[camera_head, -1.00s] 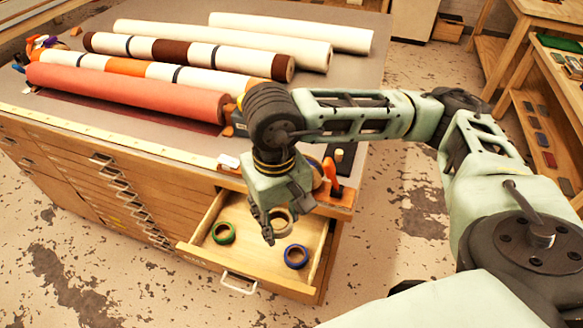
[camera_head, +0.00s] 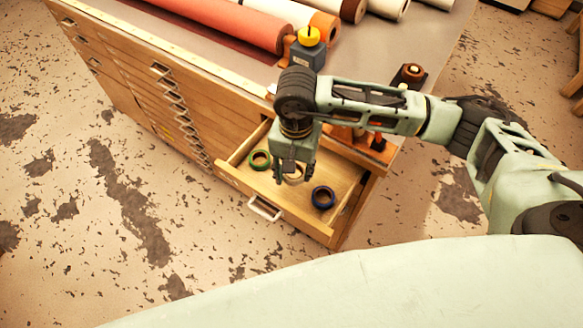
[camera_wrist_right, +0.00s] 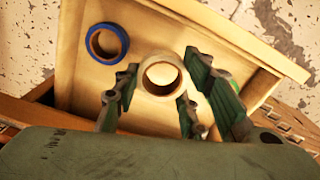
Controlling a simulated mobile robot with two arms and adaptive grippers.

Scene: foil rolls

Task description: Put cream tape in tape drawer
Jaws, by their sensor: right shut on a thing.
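The cream tape (camera_wrist_right: 162,75) is a pale ring between the fingers of my right gripper (camera_wrist_right: 155,98) in the right wrist view. My right gripper (camera_head: 290,176) is shut on it, over the inside of the open tape drawer (camera_head: 292,214) in the head view. There the cream tape (camera_head: 293,179) is partly hidden by the gripper. I cannot tell whether the tape touches the drawer floor. My left gripper is in neither view.
A green tape (camera_head: 259,160) and a blue tape (camera_head: 323,197) lie in the drawer on either side of the gripper.

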